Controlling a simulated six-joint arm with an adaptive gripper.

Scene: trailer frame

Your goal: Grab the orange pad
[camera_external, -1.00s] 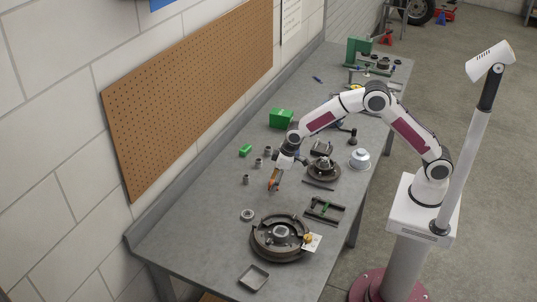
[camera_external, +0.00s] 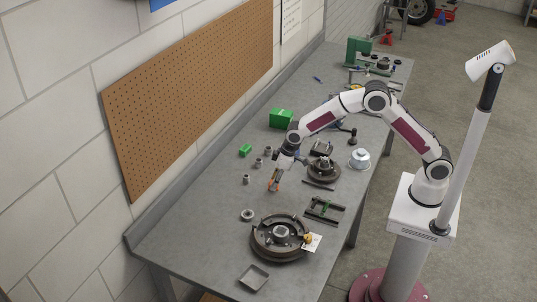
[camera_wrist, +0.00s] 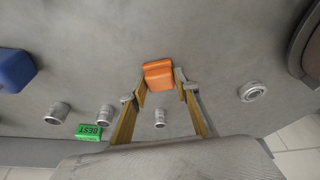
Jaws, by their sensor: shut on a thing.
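The orange pad (camera_wrist: 158,75) is a small block with rounded edges, seen in the wrist view between the fingertips of my gripper (camera_wrist: 161,86). The two yellowish fingers with grey tips are closed on its sides. In the external view my gripper (camera_external: 274,184) points down at the grey bench, left of the round hub part. The pad is small and mostly covered by the fingers there. I cannot tell whether it touches the bench top or hangs just above it.
Several small metal sockets (camera_external: 246,179) and green boxes (camera_external: 281,118) stand to the left and behind. A bearing ring (camera_external: 247,215) and a large brake drum assembly (camera_external: 264,240) lie nearer the front. A hub part (camera_external: 323,169) and green-black frame (camera_external: 324,209) are on the right.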

